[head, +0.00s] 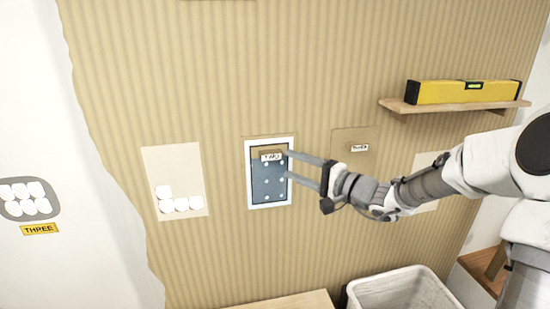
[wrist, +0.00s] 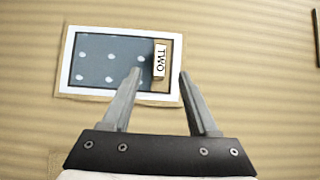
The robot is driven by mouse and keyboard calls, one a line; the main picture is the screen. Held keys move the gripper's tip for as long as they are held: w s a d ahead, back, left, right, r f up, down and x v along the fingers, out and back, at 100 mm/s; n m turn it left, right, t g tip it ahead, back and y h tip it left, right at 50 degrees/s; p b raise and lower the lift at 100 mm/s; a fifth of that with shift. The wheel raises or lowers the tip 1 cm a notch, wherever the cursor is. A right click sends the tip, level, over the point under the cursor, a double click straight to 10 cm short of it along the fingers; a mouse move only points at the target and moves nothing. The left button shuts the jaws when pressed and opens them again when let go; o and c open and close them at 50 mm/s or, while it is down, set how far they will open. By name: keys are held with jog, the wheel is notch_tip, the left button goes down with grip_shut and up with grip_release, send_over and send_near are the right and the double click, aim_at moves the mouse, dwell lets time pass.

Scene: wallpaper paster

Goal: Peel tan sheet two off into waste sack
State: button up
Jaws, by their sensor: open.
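The small label reading TWO (head: 271,156) is on a tan tab (wrist: 160,85) at the top of a blue-grey, white-dotted panel (head: 268,185) with a white border. A thin tan edge (head: 270,138), seemingly of tan sheet two, shows around that border on the ribbed wall. My gripper (head: 291,165) is open and reaches in from the right in the head view. In the wrist view its fingertips (wrist: 160,72) lie either side of the tab; whether they touch it I cannot tell. A white open-topped container (head: 400,288), perhaps the waste sack, stands at the bottom; its inside is partly visible.
A wooden shelf (head: 455,106) with a yellow spirit level (head: 468,92) juts out at upper right. Another tan labelled sheet (head: 352,138) is behind my arm. A cream patch with white shapes (head: 175,180) is to the left. A yellow THREE plate (head: 39,229) is far left.

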aim_at(272, 158)
jog(key=x, duration=0.7)
jog(key=shift+c, duration=0.3)
grip_shut()
